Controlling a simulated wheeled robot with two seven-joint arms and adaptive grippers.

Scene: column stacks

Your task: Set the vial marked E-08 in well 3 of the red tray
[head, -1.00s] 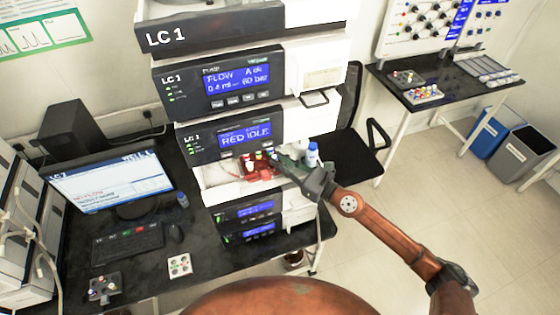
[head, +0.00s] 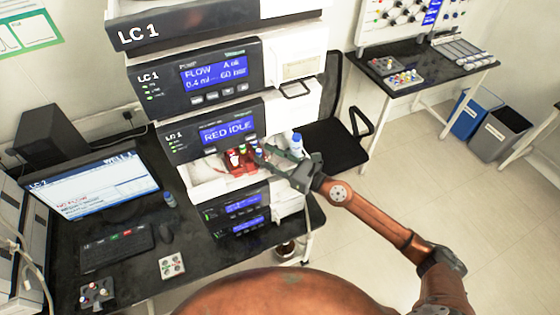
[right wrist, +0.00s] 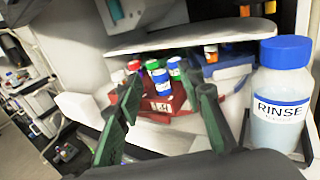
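The red tray (right wrist: 163,107) sits in the open bay of the LC 1 stack, and also shows in the head view (head: 240,169). It holds several capped vials, including a blue-capped vial (right wrist: 162,82), a green-capped vial (right wrist: 175,68) and a red-capped vial (right wrist: 118,77). Their marks are too small to read, so I cannot tell which is E-08; the well numbers are unreadable too. My right gripper (right wrist: 163,84) is open at the tray, its green fingers apart on either side of the blue-capped vial without visibly touching it. My left gripper is out of view.
A RINSE bottle (right wrist: 279,98) with a blue cap stands close on the right of my right gripper. A shelf edge hangs above the bay. A black chair (head: 335,150) stands to the right.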

